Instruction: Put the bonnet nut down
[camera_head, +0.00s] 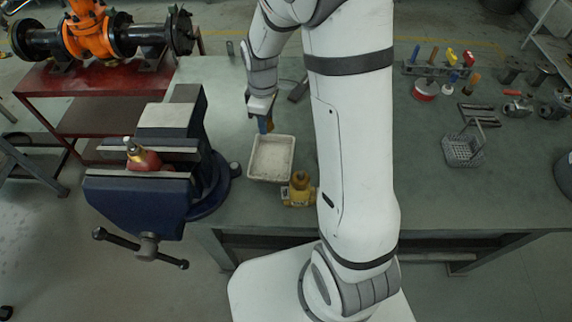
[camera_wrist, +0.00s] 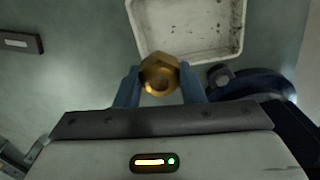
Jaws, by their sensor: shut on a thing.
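My gripper (camera_wrist: 160,82) is shut on the brass bonnet nut (camera_wrist: 159,72), a hexagonal piece with a hole, held between two blue fingers in the wrist view. In the head view my gripper (camera_head: 265,124) hangs over the bench at the far edge of a white tray (camera_head: 289,158); the nut cannot be made out there. The tray also shows in the wrist view (camera_wrist: 145,25), beyond the nut, and looks empty. A red and brass valve part (camera_head: 143,158) sits in the jaws of the blue vise (camera_head: 140,195).
A brass valve body (camera_head: 299,190) stands on the bench (camera_head: 420,190) just right of the tray's near corner. The vise stands left of the tray. A grey wire basket (camera_head: 463,151) and several tools lie at the right. Bench space between my arm and the basket is clear.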

